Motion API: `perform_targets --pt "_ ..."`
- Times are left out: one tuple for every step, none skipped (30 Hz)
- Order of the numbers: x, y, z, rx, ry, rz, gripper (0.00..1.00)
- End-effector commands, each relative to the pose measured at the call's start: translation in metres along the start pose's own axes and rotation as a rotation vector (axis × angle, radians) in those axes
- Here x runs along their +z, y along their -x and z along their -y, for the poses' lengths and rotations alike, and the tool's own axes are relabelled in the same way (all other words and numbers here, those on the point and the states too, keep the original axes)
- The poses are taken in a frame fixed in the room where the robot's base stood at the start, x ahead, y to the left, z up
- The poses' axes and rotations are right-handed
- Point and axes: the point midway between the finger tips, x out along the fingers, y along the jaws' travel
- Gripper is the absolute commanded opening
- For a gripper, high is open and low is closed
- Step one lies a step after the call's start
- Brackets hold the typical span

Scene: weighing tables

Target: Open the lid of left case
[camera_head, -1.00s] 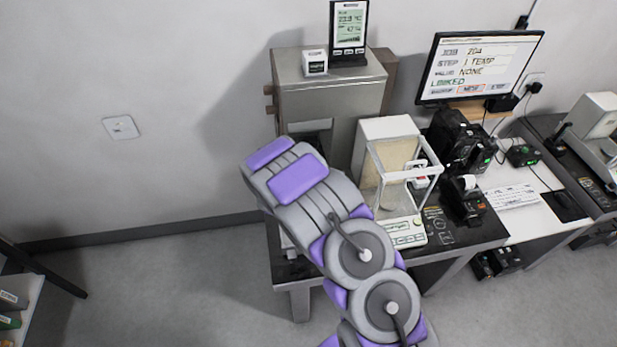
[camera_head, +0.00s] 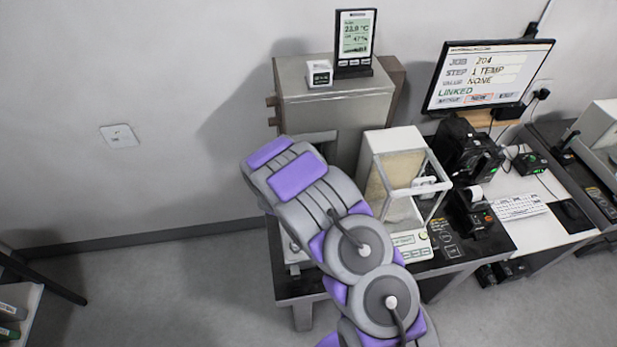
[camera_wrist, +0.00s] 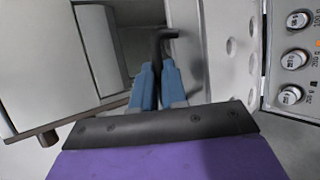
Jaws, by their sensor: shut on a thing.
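In the wrist view, my gripper (camera_wrist: 158,85) has its two blue fingers closed on a bent black handle (camera_wrist: 160,42). Just right of it stands the pale grey lid (camera_wrist: 215,55) of a case, tilted up, with round hollows on its inner face. Right of the lid, the case's tray (camera_wrist: 280,80) shows several metal weights with gram labels. The handle's joint with the lid is not clearly visible. In the head view, my arm covers the gripper and most of this spot; only a pale piece shows beside the arm.
A grey cabinet (camera_head: 335,112) with a display (camera_head: 355,42) and small white box (camera_head: 319,73) on top stands behind my arm. A glass-sided balance (camera_head: 408,175) stands right of it on the dark table (camera_head: 470,243). A monitor (camera_head: 487,75) is farther right. Open floor lies left.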

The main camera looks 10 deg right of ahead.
Motion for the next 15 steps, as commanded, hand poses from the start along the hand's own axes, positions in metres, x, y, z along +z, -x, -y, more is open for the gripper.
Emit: perform_targets --pt "-0.0012 0.0010 -0.0080 0.017 -0.001 -0.002 0.00" --pt "-0.0012 0.0010 -0.0081 0.017 -0.001 -0.002 0.13" --pt "-0.0012 0.0011 -0.0079 0.016 -0.001 -0.002 0.17" --pt "-0.0012 0.0010 -0.0076 0.015 -0.001 -0.002 0.20" --pt "-0.0011 0.0009 -0.0072 0.014 -0.001 -0.002 0.23" --pt "-0.0011 0.0005 -0.0066 0.013 -0.001 -0.001 0.27" --pt "-0.0011 0.0000 -0.0061 0.012 -0.001 -0.001 0.30" --pt "-0.0012 -0.0005 -0.0059 0.011 -0.001 -0.001 0.32" --pt "-0.0013 -0.0012 -0.0055 0.010 -0.001 -0.001 0.36" --pt "-0.0013 -0.0017 -0.0052 0.009 -0.002 0.000 0.37" --pt "-0.0012 -0.0021 -0.0050 0.008 -0.001 0.000 0.37" --pt "-0.0011 -0.0026 -0.0047 0.007 -0.002 0.000 0.37" --pt "-0.0011 -0.0028 -0.0045 0.006 -0.002 0.000 0.37" --pt "-0.0010 -0.0029 -0.0043 0.006 -0.002 0.000 0.37" --pt "-0.0009 -0.0028 -0.0041 0.006 -0.001 0.000 0.37"
